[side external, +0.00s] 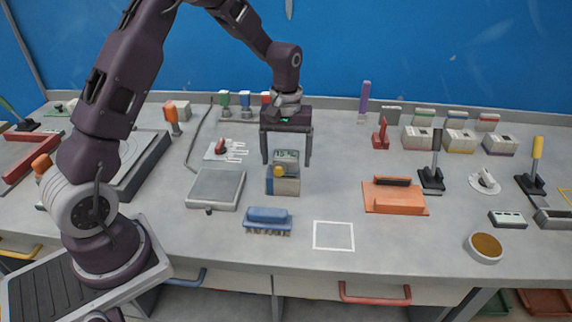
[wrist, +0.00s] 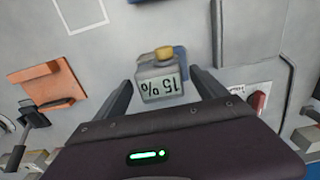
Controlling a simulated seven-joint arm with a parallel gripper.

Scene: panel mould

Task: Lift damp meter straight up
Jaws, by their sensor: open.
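The damp meter (side external: 286,160) is a small grey device with a display and a yellow knob. In the wrist view my gripper (wrist: 162,85) shows gaps between both fingers and the meter.
A blue brush (side external: 267,219) lies in front, and a grey flat plate (side external: 215,188) lies to the left. A white outlined square (side external: 333,236) marks bare bench at front right. An orange float (side external: 394,197) lies further right. Several boxed devices stand at the back right.

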